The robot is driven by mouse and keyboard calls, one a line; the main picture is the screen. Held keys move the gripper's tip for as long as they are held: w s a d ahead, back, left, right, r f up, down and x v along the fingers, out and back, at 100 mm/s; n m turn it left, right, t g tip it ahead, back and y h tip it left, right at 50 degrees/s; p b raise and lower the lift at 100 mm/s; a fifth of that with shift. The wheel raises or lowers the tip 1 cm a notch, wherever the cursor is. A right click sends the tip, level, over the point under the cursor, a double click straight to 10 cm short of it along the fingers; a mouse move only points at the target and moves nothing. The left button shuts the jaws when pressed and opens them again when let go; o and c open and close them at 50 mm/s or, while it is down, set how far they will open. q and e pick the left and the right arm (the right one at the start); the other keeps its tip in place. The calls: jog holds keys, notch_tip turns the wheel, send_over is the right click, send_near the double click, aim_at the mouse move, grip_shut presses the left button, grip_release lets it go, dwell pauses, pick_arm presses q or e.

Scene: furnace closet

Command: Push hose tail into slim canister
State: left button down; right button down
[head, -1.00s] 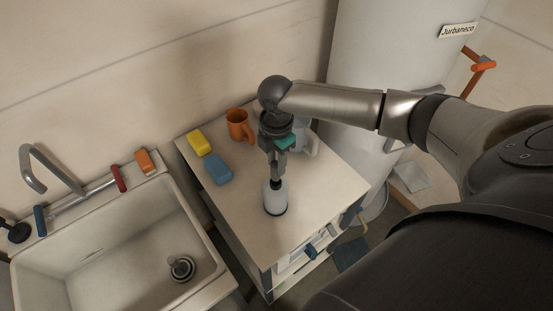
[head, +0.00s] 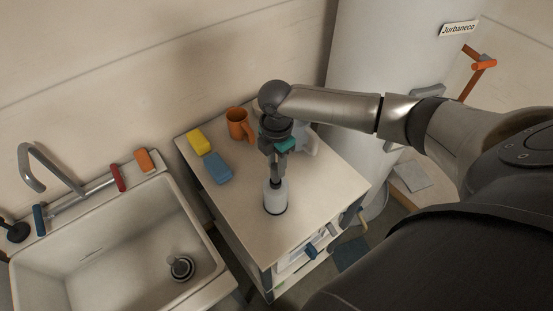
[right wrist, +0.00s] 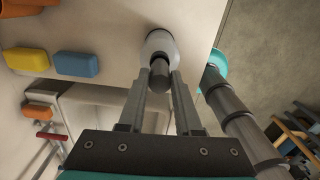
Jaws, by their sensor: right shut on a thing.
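The slim canister (head: 275,198) is a small white cylinder with a dark base rim, standing upright near the front of the cabinet top. My right gripper (head: 276,180) is directly above it, pointing down. In the right wrist view its fingers (right wrist: 160,88) are shut on the hose tail (right wrist: 160,72), a short dark grey cylinder. The hose tail lines up with the canister's mouth, and the pale canister (right wrist: 158,42) shows just beyond it. The fingers hide part of the tail in the head view; I cannot tell how deep it sits. My left gripper is not in view.
A yellow block (head: 199,141), a blue block (head: 217,168) and an orange mug (head: 239,125) are at the left and back of the cabinet top (head: 318,195). A sink (head: 110,240) is at left, a large white tank (head: 385,50) behind right. The front right top is clear.

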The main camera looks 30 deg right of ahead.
jog(key=shift+f+b, duration=0.35)
jog(key=shift+f, duration=0.55)
jog(key=c, duration=0.5)
grip_release()
jog(key=shift+r, duration=0.1)
jog(key=shift+r+p, duration=0.85)
jog(key=shift+r, duration=3.1)
